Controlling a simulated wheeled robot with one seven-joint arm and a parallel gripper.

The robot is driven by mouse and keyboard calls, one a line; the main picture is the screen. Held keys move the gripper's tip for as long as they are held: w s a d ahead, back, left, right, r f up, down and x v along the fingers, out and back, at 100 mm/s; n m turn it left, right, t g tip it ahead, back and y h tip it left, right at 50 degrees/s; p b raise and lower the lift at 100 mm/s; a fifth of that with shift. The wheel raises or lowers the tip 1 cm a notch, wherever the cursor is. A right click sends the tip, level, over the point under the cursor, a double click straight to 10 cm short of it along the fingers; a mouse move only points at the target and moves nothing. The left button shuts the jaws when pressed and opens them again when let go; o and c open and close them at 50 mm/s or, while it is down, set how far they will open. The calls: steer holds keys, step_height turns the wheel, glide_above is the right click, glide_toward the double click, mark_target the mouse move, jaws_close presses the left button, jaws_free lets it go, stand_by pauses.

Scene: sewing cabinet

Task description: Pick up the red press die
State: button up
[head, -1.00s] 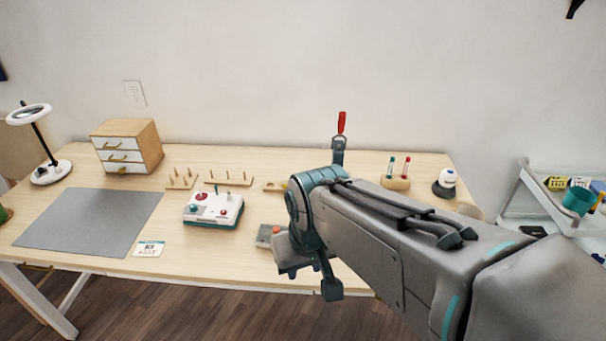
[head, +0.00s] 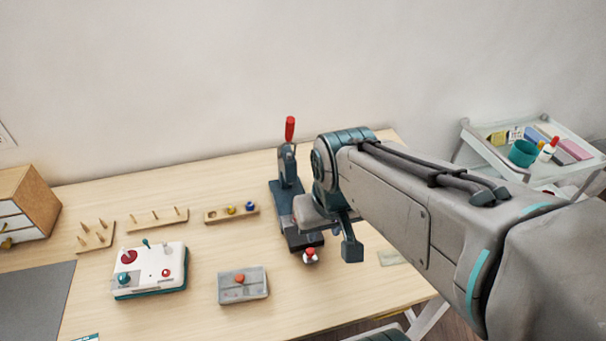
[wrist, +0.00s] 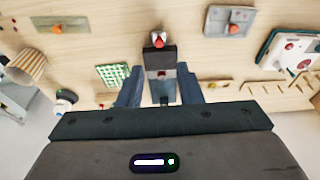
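A small red-topped piece with a white base (head: 310,256) stands at the front of the dark bench press (head: 283,198), which has a red lever handle. It also shows in the wrist view (wrist: 158,40), just ahead of the press. Another red spot (wrist: 162,74) shows inside the press. A reddish knob (head: 240,278) sits on a grey block. I cannot tell for sure which of these is the red die. My gripper (wrist: 160,92) is open and empty, its two dark blue fingers either side of the press in the wrist view. In the head view my arm hides most of it.
A wooden rack (head: 218,217) holds a yellow and a blue piece behind. A white control box (head: 150,272) and peg boards (head: 156,222) stand to the left. A white cart (head: 478,140) is at right. The front middle of the table is clear.

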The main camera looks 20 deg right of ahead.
steer(key=w+f+n+g+b, duration=0.1)
steer(key=w+f+n+b, duration=0.25)
steer(key=w, duration=0.65)
steer(key=w+f+n+g+b, duration=0.25)
steer(key=w+n, duration=0.25)
steer(key=w, duration=0.6)
steer(key=shift+t, duration=0.35)
steer(key=f, duration=0.8)
steer(key=shift+d+f, duration=0.15)
steer(key=shift+d, duration=0.1)
steer(key=shift+w+d+f+b, duration=0.1)
steer(key=shift+f+b, duration=0.05)
steer(key=shift+f, duration=1.25)
steer(key=shift+d+f+b, duration=0.1)
steer(key=shift+f+b, duration=0.05)
steer(key=shift+f, duration=1.2)
jaws_close()
